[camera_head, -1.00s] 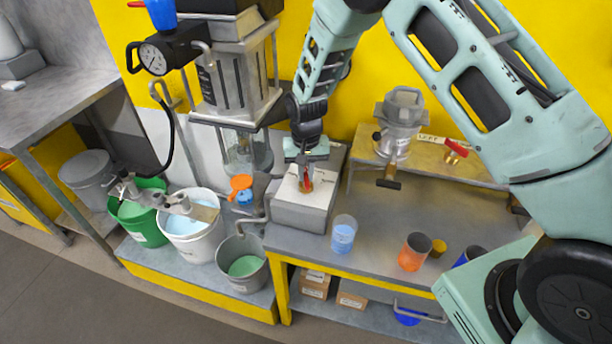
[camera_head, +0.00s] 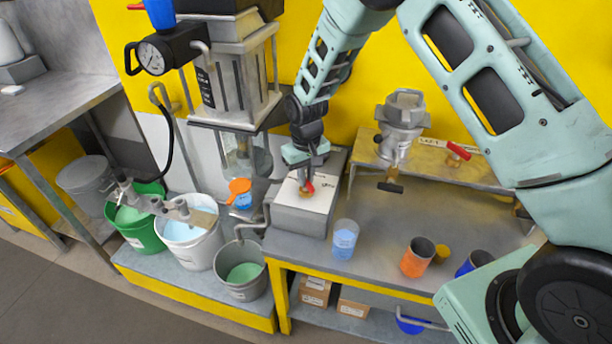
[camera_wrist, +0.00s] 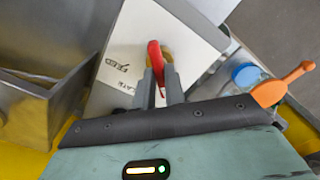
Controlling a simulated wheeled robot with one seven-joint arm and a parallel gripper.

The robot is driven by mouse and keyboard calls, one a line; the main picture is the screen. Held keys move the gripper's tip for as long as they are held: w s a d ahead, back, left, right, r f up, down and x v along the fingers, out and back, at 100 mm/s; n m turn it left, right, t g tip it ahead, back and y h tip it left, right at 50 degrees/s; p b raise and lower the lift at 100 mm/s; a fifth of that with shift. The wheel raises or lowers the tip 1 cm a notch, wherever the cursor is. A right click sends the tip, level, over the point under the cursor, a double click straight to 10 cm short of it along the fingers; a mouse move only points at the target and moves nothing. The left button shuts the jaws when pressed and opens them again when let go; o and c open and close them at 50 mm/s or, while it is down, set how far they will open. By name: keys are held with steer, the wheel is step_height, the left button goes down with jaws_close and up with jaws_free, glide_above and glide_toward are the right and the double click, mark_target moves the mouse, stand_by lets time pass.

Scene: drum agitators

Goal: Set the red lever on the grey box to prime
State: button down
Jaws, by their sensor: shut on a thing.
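The grey box (camera_head: 291,218) stands on the bench with a pale label plate on top. The red lever (camera_head: 309,186) rises from a brass-coloured base on that plate. In the wrist view the red lever (camera_wrist: 156,62) stands between my two fingers, and the box top (camera_wrist: 128,48) bears handwritten words, hard to read, on its left side. My gripper (camera_head: 305,180) is over the box and shut on the lever; its fingers also show in the wrist view (camera_wrist: 160,90). The lever's lower part is partly hidden by the fingers.
An orange-handled valve (camera_head: 239,187) stands left of the box, with a bent pipe nearby. A clear cup of blue liquid (camera_head: 344,240) and an orange cup (camera_head: 416,258) are on the bench to the right. Another red lever (camera_head: 458,151) is on the raised shelf.

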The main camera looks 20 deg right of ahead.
steer(key=c, duration=1.5)
jaws_free()
steer(key=shift+o, duration=0.2)
steer(key=shift+r, duration=0.1)
step_height(320, 180, up, 17)
steer(key=b, duration=0.3)
steer(key=shift+r+b, duration=0.15)
steer(key=shift+b, duration=0.15)
steer(key=s+a+r+n, duration=0.1)
steer(key=s+a, duration=0.2)
steer(key=s, duration=0.3)
steer(key=s+a+r+n+y, duration=0.1)
steer(key=s+a, duration=0.1)
steer(key=s, duration=0.4)
steer(key=s+a+r+n, duration=0.1)
steer(key=s+a, duration=0.2)
steer(key=s, duration=0.3)
steer(key=s+d+f+n, duration=0.1)
steer(key=s+f+n, duration=0.1)
steer(key=s, duration=1.4)
steer(key=shift+d+f+n, duration=0.2)
steer(key=shift+f+n, duration=0.1)
steer(key=shift+n, duration=0.1)
